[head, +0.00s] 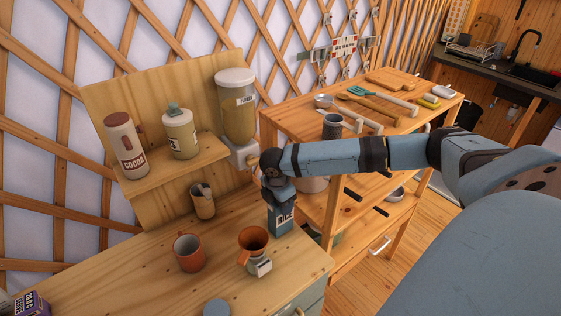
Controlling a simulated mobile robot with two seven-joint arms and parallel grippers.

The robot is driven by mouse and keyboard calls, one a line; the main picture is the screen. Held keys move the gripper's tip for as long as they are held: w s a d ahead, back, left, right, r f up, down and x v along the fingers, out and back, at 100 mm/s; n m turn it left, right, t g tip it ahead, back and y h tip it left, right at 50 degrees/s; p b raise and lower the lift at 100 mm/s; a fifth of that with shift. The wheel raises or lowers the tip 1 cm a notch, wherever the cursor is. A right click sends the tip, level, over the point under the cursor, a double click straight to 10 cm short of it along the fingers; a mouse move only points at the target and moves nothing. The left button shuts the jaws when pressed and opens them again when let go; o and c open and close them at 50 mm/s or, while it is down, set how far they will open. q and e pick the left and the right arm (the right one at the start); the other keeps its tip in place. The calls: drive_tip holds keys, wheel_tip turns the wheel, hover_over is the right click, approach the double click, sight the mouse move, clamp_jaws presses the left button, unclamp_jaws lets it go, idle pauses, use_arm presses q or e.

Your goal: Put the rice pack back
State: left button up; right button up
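The blue rice pack (283,219) is upright at the right end of the wooden counter, with its RICE label facing me. My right gripper (279,198) points down directly over the top of the pack and meets or overlaps it in the picture. Its fingertips are too small and too hidden to show whether they are closed on the pack. I cannot tell if the pack's base touches the counter. My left gripper is not in view.
A utensil-covered cart (300,112) stands right.

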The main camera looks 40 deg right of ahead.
drive_tip(key=o, duration=1)
drive_tip(key=shift+f, duration=0.1)
drive_tip(key=r, duration=0.3)
drive_tip(key=a+r+b, duration=0.1)
drive_tip(key=r, duration=0.3)
drive_tip(key=r+b, duration=0.1)
drive_tip(key=r, duration=0.2)
drive_tip(key=shift+w+a+r, duration=0.15)
drive_tip(key=shift+r, duration=0.2)
drive_tip(key=shift+a+r, duration=0.1)
drive_tip(key=shift+r, duration=0.7)
drive_tip(key=shift+f, duration=0.1)
